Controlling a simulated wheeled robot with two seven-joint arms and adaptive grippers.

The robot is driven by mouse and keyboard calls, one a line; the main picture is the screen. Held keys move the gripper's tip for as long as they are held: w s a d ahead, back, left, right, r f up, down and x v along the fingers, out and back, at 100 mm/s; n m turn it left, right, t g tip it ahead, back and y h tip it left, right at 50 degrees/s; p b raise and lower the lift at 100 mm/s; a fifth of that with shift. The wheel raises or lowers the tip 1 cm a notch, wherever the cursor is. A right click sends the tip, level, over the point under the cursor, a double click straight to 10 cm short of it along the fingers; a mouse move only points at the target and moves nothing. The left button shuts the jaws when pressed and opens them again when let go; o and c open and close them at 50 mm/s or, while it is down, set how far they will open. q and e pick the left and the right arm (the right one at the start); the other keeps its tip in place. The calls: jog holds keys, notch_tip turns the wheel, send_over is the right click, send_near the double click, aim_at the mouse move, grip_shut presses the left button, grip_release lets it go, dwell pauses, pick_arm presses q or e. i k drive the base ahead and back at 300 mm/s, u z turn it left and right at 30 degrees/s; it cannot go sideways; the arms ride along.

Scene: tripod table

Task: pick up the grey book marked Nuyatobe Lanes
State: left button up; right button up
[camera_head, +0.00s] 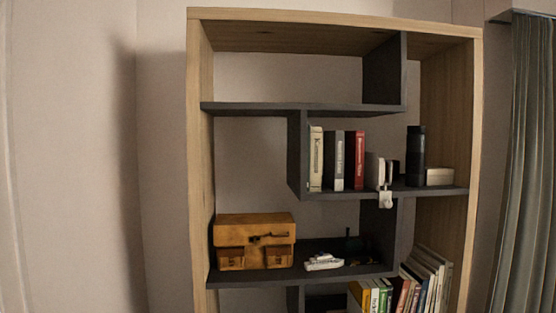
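A grey book (338,160) stands upright on the middle shelf of the bookcase, with lettering on its spine too small to read. I cannot confirm that it is marked Nuyatobe Lanes. A cream book (316,159) stands to its left, and a dark book (350,160) and a red book (359,160) stand close on its right. Neither of my grippers is in view.
On the same shelf are a white object (386,199) jutting over the front edge, a black cylinder (415,155) and a pale box (439,177). A brown case (254,229) and a small white model (324,262) sit below. More books (430,268) stand lower right.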

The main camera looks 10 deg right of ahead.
aim_at(332, 140)
jog(key=u, duration=0.1)
jog(key=i, duration=1.3)
jog(key=z, duration=0.85)
